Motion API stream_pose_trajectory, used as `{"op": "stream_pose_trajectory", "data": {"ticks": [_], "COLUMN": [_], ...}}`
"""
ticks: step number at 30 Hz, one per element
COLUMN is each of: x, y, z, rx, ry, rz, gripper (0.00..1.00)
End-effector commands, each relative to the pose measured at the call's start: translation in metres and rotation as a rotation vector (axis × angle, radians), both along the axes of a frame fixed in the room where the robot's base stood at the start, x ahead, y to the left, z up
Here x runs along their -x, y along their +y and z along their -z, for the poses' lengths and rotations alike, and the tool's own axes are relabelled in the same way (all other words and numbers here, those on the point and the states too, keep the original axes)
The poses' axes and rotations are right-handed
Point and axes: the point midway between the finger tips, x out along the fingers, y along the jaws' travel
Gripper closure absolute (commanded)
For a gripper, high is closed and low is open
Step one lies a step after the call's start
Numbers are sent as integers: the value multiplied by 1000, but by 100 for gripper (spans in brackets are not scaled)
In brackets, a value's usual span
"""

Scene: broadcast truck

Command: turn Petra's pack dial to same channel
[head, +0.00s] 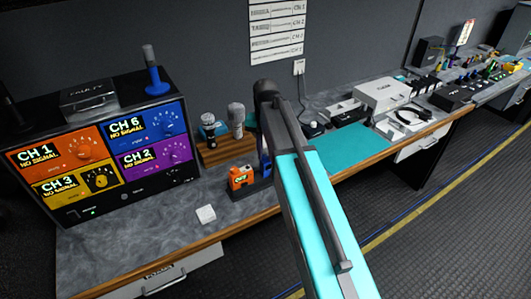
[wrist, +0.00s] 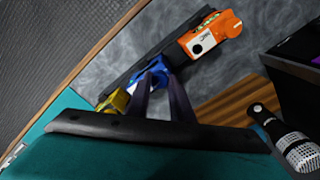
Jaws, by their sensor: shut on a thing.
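In the wrist view my gripper (wrist: 163,84) is shut on the blue pack (wrist: 150,75), around its upper part. Whether the fingers hold its dial or its body is unclear. An orange pack (wrist: 212,36) with a white label sits beside it, and a yellow pack (wrist: 115,101) is on the other side. In the head view the orange pack (head: 241,178) stands in a dark rack (head: 259,189), with a sliver of the blue pack (head: 265,165) beside it. My arm hides the gripper there. Names on the packs are unreadable.
A monitor (head: 110,190) at left shows CH 1, CH 6, CH 3 and CH 2, each with NO SIGNAL and a dial. Microphones (head: 237,118) stand on a wooden block behind the rack. A wall chart (head: 276,30) lists channels. A teal mat (head: 346,149) lies right.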

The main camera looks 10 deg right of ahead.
Motion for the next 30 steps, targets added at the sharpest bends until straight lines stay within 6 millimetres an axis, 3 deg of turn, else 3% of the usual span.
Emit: {"op": "stream_pose_trajectory", "data": {"ticks": [9,24,25,28,30], "x": [0,0,0,0,0], "y": [0,0,0,0,0], "z": [0,0,0,0,0], "rx": [2,1,1,1,1], "ry": [0,1,1,1,1], "rz": [138,162,162,161,161], "gripper": [100,100,78,61,61]}}
